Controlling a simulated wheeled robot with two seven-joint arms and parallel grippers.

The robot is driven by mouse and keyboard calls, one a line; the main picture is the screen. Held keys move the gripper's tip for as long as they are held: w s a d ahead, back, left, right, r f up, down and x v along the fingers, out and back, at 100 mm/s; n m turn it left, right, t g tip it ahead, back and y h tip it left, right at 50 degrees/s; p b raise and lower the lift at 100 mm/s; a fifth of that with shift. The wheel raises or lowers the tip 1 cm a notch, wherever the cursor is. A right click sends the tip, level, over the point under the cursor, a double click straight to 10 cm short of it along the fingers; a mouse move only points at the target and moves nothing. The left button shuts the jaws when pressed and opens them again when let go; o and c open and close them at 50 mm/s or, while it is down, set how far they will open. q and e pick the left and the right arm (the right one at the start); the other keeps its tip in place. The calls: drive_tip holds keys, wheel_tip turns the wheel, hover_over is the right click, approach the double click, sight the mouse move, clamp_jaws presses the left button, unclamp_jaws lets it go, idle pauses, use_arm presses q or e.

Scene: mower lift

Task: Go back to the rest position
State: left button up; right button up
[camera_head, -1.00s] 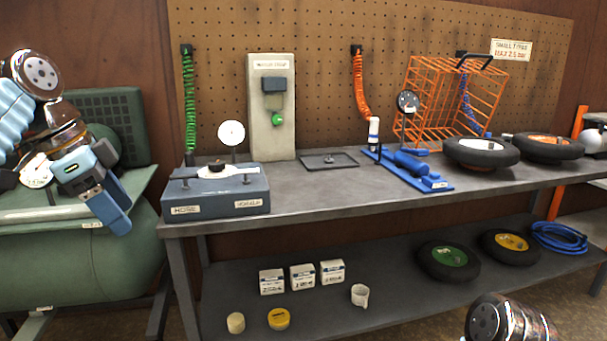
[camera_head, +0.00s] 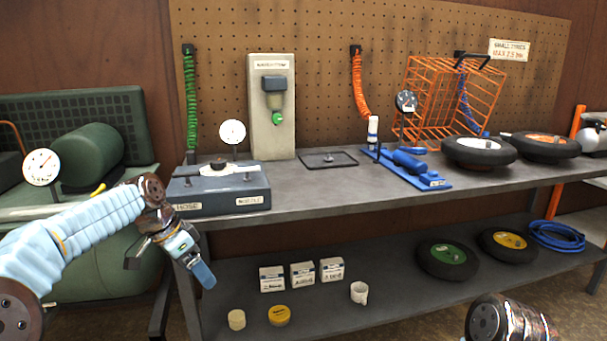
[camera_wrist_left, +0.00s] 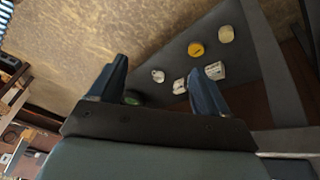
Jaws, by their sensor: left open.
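My left gripper (camera_wrist_left: 158,88) is open and empty, its two blue fingers spread apart in the left wrist view. In the head view my left gripper (camera_head: 195,268) hangs low at the left end of the workbench, in front of its leg, pointing down. My left arm comes in from the lower left. In the head view a part of my right arm (camera_head: 508,320) shows at the bottom right; the right gripper is not visible.
The grey workbench (camera_head: 330,190) carries a blue-grey hose and nozzle box (camera_head: 220,192), a blue pump (camera_head: 408,162), an orange cage (camera_head: 450,100) and tyres (camera_head: 480,152). The lower shelf holds small boxes (camera_head: 302,275), a mug (camera_head: 359,292) and tyres. A green compressor (camera_head: 100,275) stands left.

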use_arm(q)
drive_tip(key=s+d+f+n, duration=0.2)
drive_tip(key=d+f, duration=0.1)
drive_tip(key=f, duration=0.7)
drive_tip(key=s+d+f+n, duration=0.1)
drive_tip(key=s+d+f, duration=0.15)
drive_tip(key=f, duration=0.75)
drive_tip(key=s+d+f+n, duration=0.2)
drive_tip(key=d+f, duration=0.1)
drive_tip(key=f, duration=0.8)
drive_tip(key=s+d+f+n, duration=0.2)
drive_tip(key=s+f, duration=0.4)
drive_tip(key=s, duration=0.4)
drive_tip(key=s+d+f+n+g, duration=0.1)
drive_tip(key=s+f, duration=0.4)
drive_tip(key=s, duration=0.5)
drive_tip(key=shift+s+d+f+n, duration=0.2)
drive_tip(key=shift+d+f+n, duration=0.25)
drive_tip(key=shift+n, duration=0.75)
